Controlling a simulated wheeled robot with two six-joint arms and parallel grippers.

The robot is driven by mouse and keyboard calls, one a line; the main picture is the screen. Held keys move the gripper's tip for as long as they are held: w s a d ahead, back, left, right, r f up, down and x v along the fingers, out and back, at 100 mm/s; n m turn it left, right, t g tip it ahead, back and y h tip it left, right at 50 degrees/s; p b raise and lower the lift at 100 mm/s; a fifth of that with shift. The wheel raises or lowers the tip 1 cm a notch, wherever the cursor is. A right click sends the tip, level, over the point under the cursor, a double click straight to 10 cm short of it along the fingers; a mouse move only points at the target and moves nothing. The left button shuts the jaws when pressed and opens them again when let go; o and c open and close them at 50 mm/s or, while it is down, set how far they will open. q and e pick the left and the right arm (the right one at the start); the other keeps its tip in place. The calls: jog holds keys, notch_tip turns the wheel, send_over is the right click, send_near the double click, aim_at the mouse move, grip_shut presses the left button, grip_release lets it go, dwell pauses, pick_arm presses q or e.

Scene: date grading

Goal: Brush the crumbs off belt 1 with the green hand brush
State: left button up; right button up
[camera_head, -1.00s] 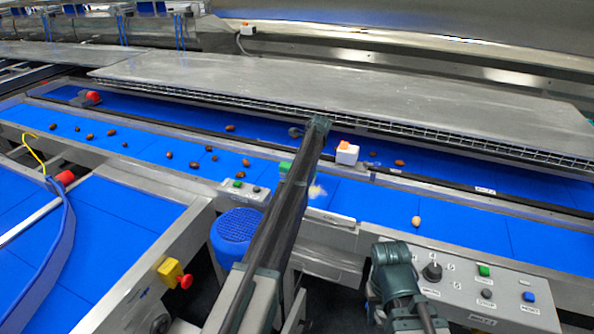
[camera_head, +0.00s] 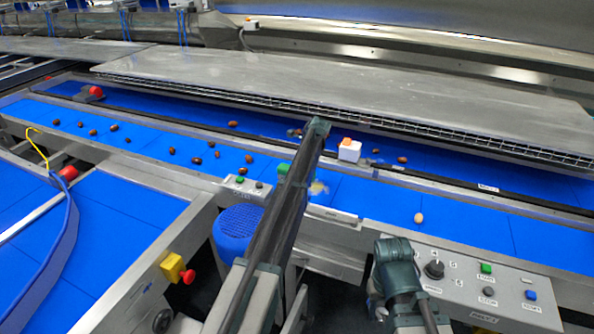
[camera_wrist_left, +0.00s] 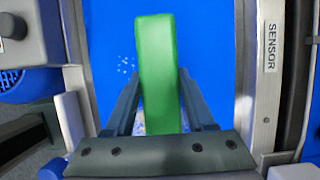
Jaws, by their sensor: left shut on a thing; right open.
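The green hand brush (camera_wrist_left: 160,75) is gripped in my left gripper (camera_wrist_left: 163,115), its block lying lengthwise between the two fingers over blue belt 1 (camera_wrist_left: 210,45). A green bit of it (camera_head: 283,169) shows beside my left arm in the head view; that arm hides most of the gripper there. Small pale crumbs (camera_wrist_left: 125,66) lie left of the brush. A pale yellowish patch (camera_head: 318,188) shows right of the arm; I cannot tell bristles from crumbs. My right gripper (camera_head: 378,285) is at the lower right, open, its fingers mostly hidden, apart from the brush.
Several brown dates (camera_head: 196,160) lie on the belts, and a paler one (camera_head: 419,218) lies to the right. A white sensor box (camera_head: 349,151) stands on the divider. A button panel (camera_head: 470,285) and a red stop button (camera_head: 188,276) sit at the near side.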

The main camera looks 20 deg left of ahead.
pick_arm(q)
jog(key=shift+s+f, duration=0.1)
jog(key=shift+s, duration=1.5)
jog(key=shift+s, duration=0.1)
jog(key=shift+s+a, duration=0.15)
jog(key=shift+s, duration=1.5)
jog(key=shift+a, duration=0.35)
jog(key=shift+w, duration=0.85)
jog(key=shift+w+d, duration=0.1)
jog(key=shift+w, duration=0.95)
jog(key=shift+w+d, duration=0.1)
jog(key=shift+w, duration=1.65)
jog(key=shift+w, duration=0.15)
